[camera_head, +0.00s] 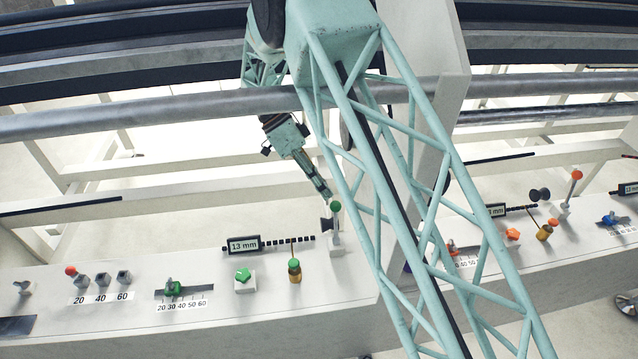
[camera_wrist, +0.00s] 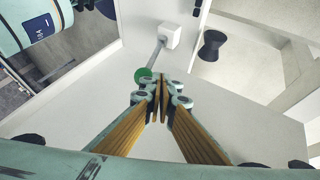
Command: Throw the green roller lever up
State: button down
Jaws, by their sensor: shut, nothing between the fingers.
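The green roller lever has a green round head (camera_head: 335,206) on a thin grey stalk, standing on a white block (camera_head: 337,245) at the right end of the near white panel. In the wrist view its green head (camera_wrist: 142,75) sits just left of my fingertips, with the stalk running up to the white block (camera_wrist: 171,36). My gripper (camera_head: 327,196) is just above and left of the head, its fingers shut and empty. The closed fingertips (camera_wrist: 160,88) also show in the wrist view. I cannot tell whether they touch the head.
A red-headed lever (camera_head: 576,175) stands on the right panel. A dark spool-shaped part (camera_wrist: 211,43) lies right of the lever block.

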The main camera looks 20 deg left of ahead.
jog(key=shift+s+d+f, duration=0.1)
jog(key=shift+d+f, duration=0.3)
jog(key=shift+f, duration=0.05)
jog(key=shift+s+r, duration=0.1)
jog(key=shift+s, duration=0.15)
jog(key=shift+d+b, duration=0.15)
jog(key=shift+b, duration=0.2)
